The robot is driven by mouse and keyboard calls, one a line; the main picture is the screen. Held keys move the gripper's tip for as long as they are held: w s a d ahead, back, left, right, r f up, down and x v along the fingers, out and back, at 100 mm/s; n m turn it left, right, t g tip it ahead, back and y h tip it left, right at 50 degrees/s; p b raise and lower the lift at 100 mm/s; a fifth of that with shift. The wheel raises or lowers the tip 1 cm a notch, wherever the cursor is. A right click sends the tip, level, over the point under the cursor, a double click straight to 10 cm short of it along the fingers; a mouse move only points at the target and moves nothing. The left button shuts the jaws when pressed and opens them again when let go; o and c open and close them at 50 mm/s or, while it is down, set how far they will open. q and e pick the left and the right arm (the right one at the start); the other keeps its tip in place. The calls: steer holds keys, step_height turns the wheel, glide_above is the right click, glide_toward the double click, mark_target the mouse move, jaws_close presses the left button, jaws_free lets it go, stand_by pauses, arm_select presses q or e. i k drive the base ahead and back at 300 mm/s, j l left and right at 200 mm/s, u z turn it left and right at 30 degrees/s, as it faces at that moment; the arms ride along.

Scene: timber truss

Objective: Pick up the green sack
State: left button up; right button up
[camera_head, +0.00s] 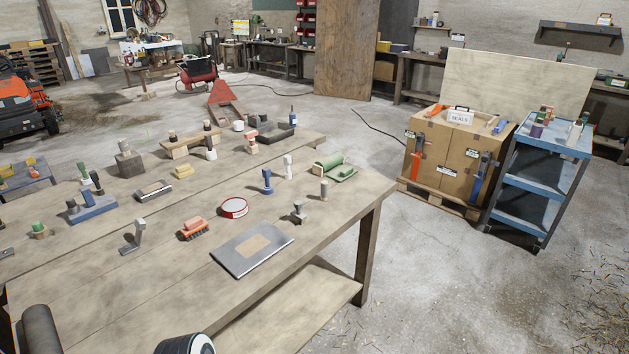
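A green object (335,167), which looks like the sack, lies near the far right corner of the wooden workbench (330,205). It has a low, flat green part and a rounded green part with a pale end at its left. It is small in the picture, so its exact form is hard to tell. Nothing of mine touches it. Neither gripper's fingers show. Only a dark rounded part at the lower left edge and a white and black rounded part at the bottom edge, probably mine, are in view.
Near the green object stand a blue figure-like piece (267,181), a white-topped piece (287,165) and a small wooden post (324,190). A red-rimmed round tin (233,208) and a grey flat plate (252,247) lie nearer.

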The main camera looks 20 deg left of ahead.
mark_target(341, 174)
steer(key=u, duration=2)
steer(key=z, duration=2.05)
steer(key=i+l+z, duration=0.1)
steer(key=i+z, duration=0.2)
steer(key=i, duration=0.15)
steer(key=i+z, duration=0.55)
steer(key=i, duration=1.55)
